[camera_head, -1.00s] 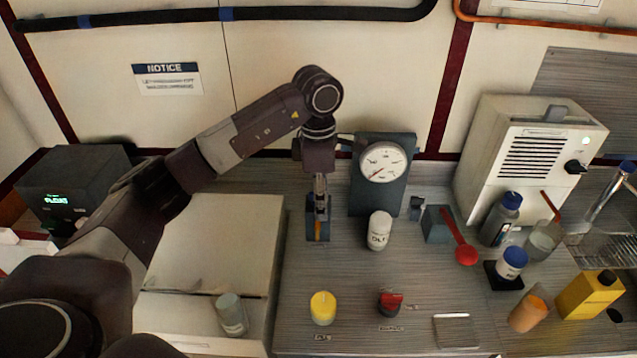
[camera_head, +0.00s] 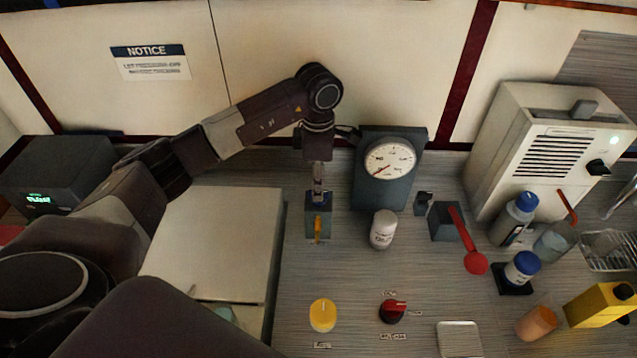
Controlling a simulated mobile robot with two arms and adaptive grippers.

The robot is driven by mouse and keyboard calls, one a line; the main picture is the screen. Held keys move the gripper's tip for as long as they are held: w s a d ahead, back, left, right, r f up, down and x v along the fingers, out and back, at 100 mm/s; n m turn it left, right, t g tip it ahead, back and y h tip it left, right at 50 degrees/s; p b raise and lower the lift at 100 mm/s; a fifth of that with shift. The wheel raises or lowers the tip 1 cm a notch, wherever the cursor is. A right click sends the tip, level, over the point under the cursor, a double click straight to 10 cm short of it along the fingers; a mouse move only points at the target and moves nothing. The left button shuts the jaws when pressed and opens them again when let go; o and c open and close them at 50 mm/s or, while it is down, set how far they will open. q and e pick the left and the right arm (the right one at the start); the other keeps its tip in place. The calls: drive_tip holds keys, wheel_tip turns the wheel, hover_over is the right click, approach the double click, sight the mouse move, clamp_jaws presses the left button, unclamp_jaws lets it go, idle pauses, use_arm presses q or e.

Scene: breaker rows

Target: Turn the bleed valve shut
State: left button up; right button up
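The label naming the bleed valve is not readable, so I cannot tell for certain which fitting it is. A small dark block with an orange lever (camera_head: 318,228) stands on the counter left of a round pressure gauge (camera_head: 390,160). My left gripper (camera_head: 318,196) points down at the top of this block; whether it touches the lever cannot be told. Its fingers look narrow and close together, and their gap is not clear. A grey block with a red-ended lever (camera_head: 465,243) stands to the right. A red and black knob (camera_head: 393,310) and a yellow knob (camera_head: 322,315) are nearer. My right gripper is out of view.
A white bottle (camera_head: 383,229) stands before the gauge. Blue-capped bottles (camera_head: 514,218), a beaker (camera_head: 553,242) and a white instrument (camera_head: 545,150) are at right. A pale box (camera_head: 215,240) lies under my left arm. The counter between lever and knobs is clear.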

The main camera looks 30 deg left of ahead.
use_arm(q)
drive_tip(key=shift+w+a+f, duration=0.1)
drive_tip(key=shift+w+f, duration=0.15)
drive_tip(key=shift+f, duration=1)
drive_tip(key=shift+r, duration=0.1)
drive_tip(key=c, duration=0.3)
clamp_jaws()
drive_tip(key=shift+n+b, duration=1.05)
drive_tip(key=shift+n, duration=0.45)
drive_tip(key=n+b, duration=0.2)
drive_tip(key=n, duration=0.1)
drive_tip(key=shift+n, duration=0.3)
drive_tip(key=n+b, duration=0.3)
drive_tip(key=n, duration=0.3)
drive_tip(key=shift+n+b, duration=0.8)
drive_tip(key=shift+n, duration=1.9)
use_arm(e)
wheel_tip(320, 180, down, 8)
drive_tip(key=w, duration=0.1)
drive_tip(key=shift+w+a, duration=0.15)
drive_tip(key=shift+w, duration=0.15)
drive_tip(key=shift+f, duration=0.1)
